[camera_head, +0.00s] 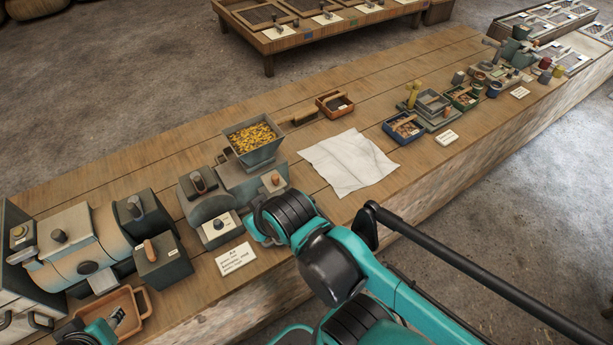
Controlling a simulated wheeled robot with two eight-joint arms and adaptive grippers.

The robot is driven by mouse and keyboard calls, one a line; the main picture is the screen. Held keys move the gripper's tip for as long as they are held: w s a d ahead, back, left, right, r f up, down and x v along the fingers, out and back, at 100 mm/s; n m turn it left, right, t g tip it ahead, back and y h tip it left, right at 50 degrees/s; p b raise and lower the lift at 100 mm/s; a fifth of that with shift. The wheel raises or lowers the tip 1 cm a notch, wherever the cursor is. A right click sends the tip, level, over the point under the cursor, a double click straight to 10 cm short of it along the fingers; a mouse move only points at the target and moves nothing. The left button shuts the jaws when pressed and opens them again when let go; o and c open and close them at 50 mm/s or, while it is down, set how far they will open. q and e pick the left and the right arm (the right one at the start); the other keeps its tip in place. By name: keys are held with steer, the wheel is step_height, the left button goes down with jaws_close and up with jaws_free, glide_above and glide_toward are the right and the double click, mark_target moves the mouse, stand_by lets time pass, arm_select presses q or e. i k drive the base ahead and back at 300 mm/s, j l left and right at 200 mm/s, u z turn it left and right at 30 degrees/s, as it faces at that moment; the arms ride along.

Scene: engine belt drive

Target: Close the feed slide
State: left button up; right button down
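A grey-green mill (240,186) stands on the bench, with a square hopper (257,160) of yellow grain on top. It carries a dark-knobbed handle (199,182) on its left and an orange-brown knob (275,179) on its right. I cannot tell which part is the feed slide or how it is set. My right arm reaches in front of the mill's right side; its gripper does not show. My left gripper (116,317) is only partly in view, low over the wooden tray; its finger opening is unclear.
A small switch box (219,229) and a label card (235,258) stand before the mill. A tan-and-grey machine (85,245) is on the left, above a wooden tray (137,318). A white cloth (348,162) lies right of the mill. Small bins and tools stand farther right.

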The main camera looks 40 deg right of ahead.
mark_target(273, 181)
steer(key=z, duration=1.1)
steer(key=k+j+u, duration=0.1)
steer(key=j, duration=0.15)
steer(key=k+j, duration=0.1)
steer(key=j, duration=0.15)
steer(key=k+u, duration=0.05)
